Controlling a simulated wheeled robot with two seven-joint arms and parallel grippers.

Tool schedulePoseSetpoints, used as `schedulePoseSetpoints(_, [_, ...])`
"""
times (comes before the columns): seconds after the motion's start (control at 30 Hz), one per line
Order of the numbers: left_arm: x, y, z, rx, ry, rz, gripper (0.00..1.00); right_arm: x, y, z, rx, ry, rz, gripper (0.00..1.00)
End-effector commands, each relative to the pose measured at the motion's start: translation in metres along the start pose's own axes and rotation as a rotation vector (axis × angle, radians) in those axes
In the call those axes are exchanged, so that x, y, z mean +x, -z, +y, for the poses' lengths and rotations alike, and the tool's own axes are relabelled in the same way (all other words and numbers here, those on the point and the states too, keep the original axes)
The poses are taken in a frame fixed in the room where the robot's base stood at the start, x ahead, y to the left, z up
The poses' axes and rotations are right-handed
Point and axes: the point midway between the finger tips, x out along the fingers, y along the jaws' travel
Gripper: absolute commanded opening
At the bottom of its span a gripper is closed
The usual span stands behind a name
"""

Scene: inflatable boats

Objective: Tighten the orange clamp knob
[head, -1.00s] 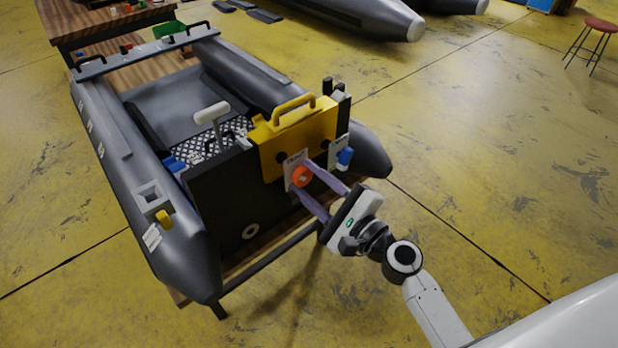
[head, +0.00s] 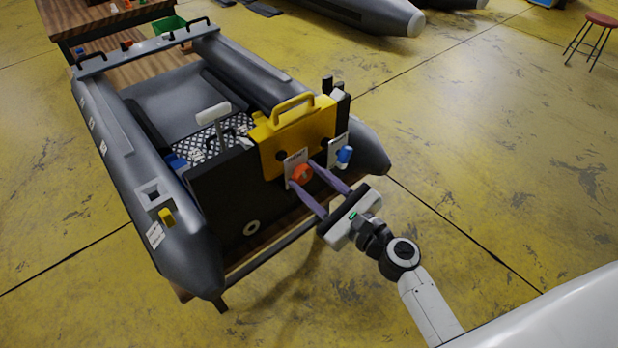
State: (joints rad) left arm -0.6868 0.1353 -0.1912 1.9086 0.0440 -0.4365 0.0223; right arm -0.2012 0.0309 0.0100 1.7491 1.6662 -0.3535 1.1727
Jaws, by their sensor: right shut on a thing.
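The orange clamp knob (head: 302,174) sits on a pale plate (head: 293,160) at the lower front of the yellow motor bracket (head: 290,130), on the boat's black transom (head: 226,207). My right gripper (head: 303,176) reaches in from the lower right. Its two long purple fingers lie on either side of the orange knob, shut on it. The fingertips partly hide the knob's edges. My left gripper is not in the head view.
A blue knob (head: 344,155) on a second plate is close to the right of my fingers. The grey inflatable boat (head: 190,240) rests on a wooden stand. A yellow valve piece (head: 167,217) is on its left tube.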

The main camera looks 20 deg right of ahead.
Motion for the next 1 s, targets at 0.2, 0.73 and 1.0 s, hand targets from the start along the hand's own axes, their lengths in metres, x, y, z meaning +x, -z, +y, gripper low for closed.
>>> schedulePoseSetpoints(0.2, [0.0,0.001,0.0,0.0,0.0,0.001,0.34,0.0,0.001,-0.001,0.001,0.002,0.003,0.13])
schedulePoseSetpoints(0.73, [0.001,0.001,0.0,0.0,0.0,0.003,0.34,-0.003,0.001,0.0,0.0,0.0,0.002,0.54])
schedulePoseSetpoints(1.0, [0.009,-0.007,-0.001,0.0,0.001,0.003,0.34,-0.048,0.004,0.002,0.0,0.0,0.004,0.54])
